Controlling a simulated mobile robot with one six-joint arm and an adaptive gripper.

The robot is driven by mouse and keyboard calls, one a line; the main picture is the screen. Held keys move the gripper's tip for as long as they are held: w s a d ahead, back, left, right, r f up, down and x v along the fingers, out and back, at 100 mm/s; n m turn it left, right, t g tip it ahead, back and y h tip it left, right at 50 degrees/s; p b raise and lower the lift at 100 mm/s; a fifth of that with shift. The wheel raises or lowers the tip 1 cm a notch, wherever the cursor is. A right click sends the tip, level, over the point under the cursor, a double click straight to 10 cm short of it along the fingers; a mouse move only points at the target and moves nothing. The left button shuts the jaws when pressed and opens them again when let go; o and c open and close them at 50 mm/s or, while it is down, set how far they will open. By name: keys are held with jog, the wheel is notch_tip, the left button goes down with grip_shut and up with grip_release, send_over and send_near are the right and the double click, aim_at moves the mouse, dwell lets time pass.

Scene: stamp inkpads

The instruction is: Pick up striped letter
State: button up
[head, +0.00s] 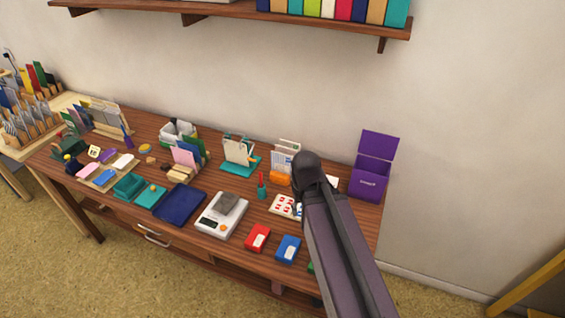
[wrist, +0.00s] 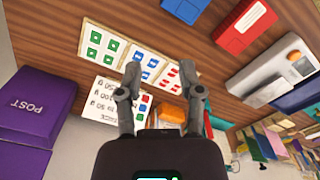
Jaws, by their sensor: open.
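I cannot make out a letter with clear stripes in either view. Several pale letters or cards stand in a teal holder (head: 240,153) at the back of the desk and in a rack (head: 287,160) beside my arm, but their markings are too small to read. In the wrist view my gripper (wrist: 163,80) is open, with nothing between its fingers. It is over the desk by a stamp sheet (wrist: 148,68) with green, blue and red stamps and a printed card (wrist: 95,98). In the head view my arm hides the fingers.
A purple POST box (head: 368,185) stands at the right end of the desk (head: 175,205). Red (head: 257,238) and blue (head: 288,248) inkpads lie near the front edge. A scale (head: 218,225) bears a grey object. An orange item (wrist: 171,112) is near my fingers. A shelf (head: 230,8) hangs above.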

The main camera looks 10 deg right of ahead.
dwell(0.4)
notch_tip(320, 180, up, 7)
jog(key=m+p, duration=0.7)
jog(key=m, duration=1.8)
send_over(281, 154)
jog(key=shift+d, duration=0.1)
jog(key=shift+f, duration=0.15)
notch_tip(281, 154, down, 8)
jog(key=b, duration=0.8)
jog(key=shift+f+b, duration=0.25)
jog(key=shift+b, duration=0.15)
jog(key=shift+f, duration=0.1)
